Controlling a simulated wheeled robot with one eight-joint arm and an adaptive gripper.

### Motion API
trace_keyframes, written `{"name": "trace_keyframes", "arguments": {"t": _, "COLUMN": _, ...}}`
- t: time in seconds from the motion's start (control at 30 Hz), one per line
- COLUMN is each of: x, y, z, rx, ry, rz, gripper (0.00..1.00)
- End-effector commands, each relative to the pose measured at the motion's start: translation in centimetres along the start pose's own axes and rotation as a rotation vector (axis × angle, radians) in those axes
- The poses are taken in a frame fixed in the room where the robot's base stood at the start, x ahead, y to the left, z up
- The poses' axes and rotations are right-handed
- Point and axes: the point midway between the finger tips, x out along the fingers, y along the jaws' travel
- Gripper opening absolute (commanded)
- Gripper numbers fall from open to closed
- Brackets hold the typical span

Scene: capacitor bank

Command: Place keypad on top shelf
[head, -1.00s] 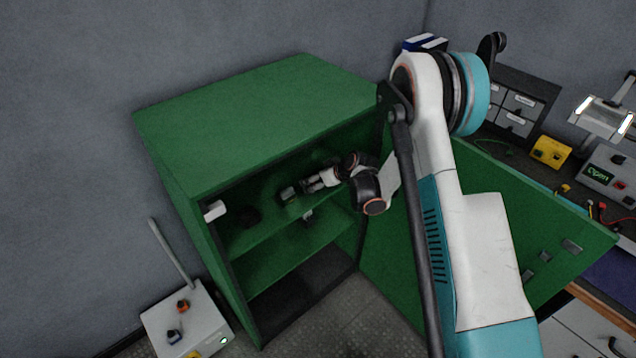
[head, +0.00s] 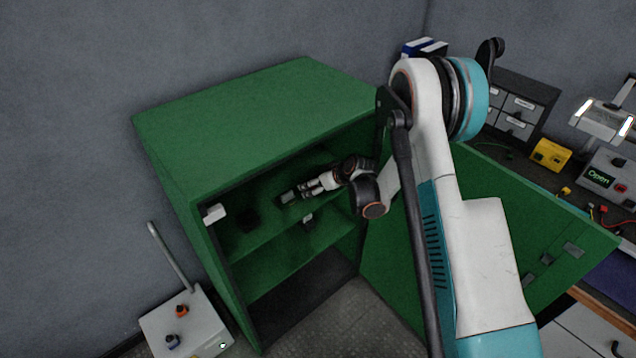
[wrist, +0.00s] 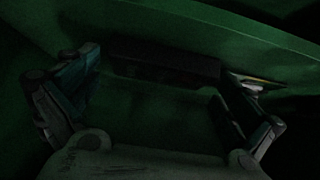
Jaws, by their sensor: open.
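My gripper (head: 290,197) reaches into the open green cabinet (head: 250,125), over its top shelf (head: 268,228). In the wrist view my gripper (wrist: 160,80) has its two fingers spread wide. A dark block (wrist: 165,63), possibly the keypad, lies across the gap at the fingertips; the fingers look apart from it, but the picture is too dark to be sure of contact.
The cabinet door (head: 490,225) stands open on the right, behind my arm. A grey box with knobs and a rod (head: 187,325) stands on the floor at left. A workbench with a yellow device (head: 550,154) is at right. The lower compartment (head: 305,290) looks empty.

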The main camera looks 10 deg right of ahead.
Motion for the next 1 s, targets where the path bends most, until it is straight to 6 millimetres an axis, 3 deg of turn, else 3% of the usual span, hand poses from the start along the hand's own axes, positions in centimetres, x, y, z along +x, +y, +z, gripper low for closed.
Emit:
{"name": "trace_keyframes", "arguments": {"t": 0.6, "x": -10.6, "y": 0.0, "z": -0.2, "rx": 0.001, "ry": 0.0, "rz": 0.001, "gripper": 1.0}}
{"name": "trace_keyframes", "arguments": {"t": 1.0, "x": -13.0, "y": -0.1, "z": -0.6, "rx": 0.007, "ry": -0.005, "rz": 0.004, "gripper": 1.0}}
